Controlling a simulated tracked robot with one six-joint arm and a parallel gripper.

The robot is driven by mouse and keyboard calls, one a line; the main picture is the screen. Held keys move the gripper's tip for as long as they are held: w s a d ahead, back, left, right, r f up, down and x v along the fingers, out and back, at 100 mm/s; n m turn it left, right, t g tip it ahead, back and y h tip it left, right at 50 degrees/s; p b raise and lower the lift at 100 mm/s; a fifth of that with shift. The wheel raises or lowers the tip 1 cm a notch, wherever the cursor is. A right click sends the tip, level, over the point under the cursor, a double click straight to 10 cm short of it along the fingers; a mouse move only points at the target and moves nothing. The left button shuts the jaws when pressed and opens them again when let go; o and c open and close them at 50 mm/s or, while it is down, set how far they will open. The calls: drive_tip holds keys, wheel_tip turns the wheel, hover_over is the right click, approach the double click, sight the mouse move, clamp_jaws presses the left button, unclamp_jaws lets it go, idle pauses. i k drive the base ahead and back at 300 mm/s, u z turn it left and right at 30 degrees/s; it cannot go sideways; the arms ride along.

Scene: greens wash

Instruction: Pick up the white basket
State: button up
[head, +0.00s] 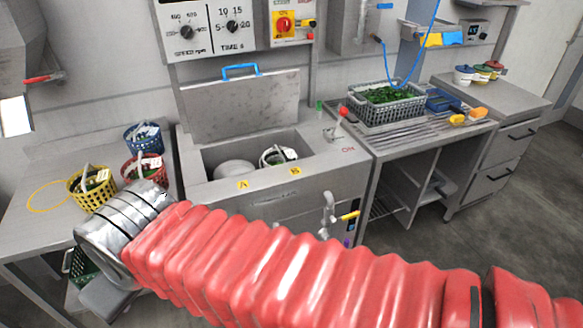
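The white basket (279,158) sits inside the open well of the steel washing machine, in its right part. It has a white rim, and something dark green and a pale tag show in it. Its lower part is hidden by the well's front wall. My red-sleeved arm crosses the foreground from the right and ends in a silver wrist at the left, in front of the left table and well away from the basket. The fingers of my gripper cannot be made out.
The machine's lid (240,108) stands open behind the well. A pale round thing (235,170) lies left of the basket. Yellow (92,190), red (145,170) and blue (143,137) baskets stand on the left table. A grey crate of greens (386,108) stands on the right drainboard.

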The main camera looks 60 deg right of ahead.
sight(290, 154)
drive_tip(key=u, duration=0.05)
drive_tip(key=i, duration=1)
drive_tip(key=z, duration=0.1)
